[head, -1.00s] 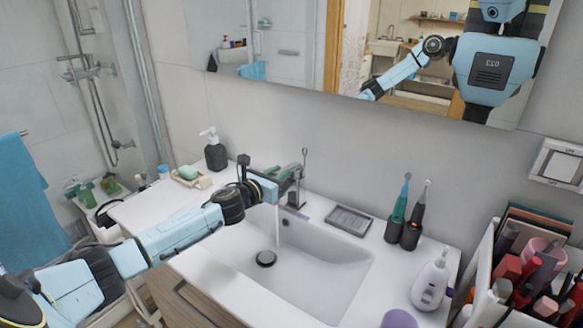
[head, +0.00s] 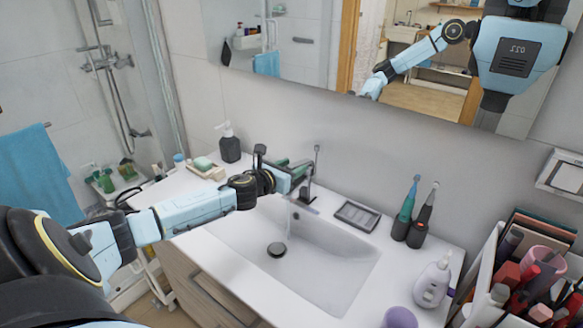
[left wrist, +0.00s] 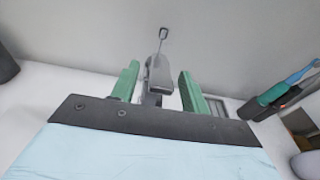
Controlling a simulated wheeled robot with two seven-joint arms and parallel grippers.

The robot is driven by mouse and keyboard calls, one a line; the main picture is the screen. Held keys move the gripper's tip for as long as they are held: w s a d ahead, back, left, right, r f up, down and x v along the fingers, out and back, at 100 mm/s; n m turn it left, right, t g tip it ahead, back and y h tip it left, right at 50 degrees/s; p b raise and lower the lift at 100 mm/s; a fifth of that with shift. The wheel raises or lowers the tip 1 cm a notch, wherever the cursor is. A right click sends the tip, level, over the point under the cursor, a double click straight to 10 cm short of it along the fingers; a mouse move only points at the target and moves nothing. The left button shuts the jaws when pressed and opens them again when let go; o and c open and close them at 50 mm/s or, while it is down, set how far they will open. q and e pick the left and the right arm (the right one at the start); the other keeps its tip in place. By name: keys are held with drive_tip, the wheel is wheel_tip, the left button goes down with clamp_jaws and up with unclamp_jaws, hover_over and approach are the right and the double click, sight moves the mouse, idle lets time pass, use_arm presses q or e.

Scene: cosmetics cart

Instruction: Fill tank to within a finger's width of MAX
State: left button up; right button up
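My left gripper (head: 294,173) is at the tap (head: 310,185) behind the sink. In the left wrist view its green fingers (left wrist: 160,72) are apart, with the grey tap (left wrist: 159,75) and its upright lever (left wrist: 162,38) showing between them; I cannot tell whether they touch. A faint pale streak of water (head: 289,226) shows below the tap in the white basin (head: 325,262). A white device with a purple part (head: 433,282) stands on the counter right of the sink; I cannot tell whether it holds the tank. No MAX mark is readable. My right gripper is not in view.
Two electric toothbrushes (head: 408,215) and a grey tray (head: 357,216) stand behind the basin. A purple round object (head: 400,318) is at the front. A cosmetics organiser (head: 480,265) fills the right. A soap dispenser (head: 229,145) and soap dish (head: 206,169) are at the left.

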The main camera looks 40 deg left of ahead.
use_arm(q)
drive_tip(key=shift+s, duration=0.1)
drive_tip(key=s+d+r, duration=0.1)
drive_tip(key=s+r, duration=0.1)
drive_tip(key=s, duration=1.1)
drive_tip(key=shift+r, duration=0.15)
idle(0.7)
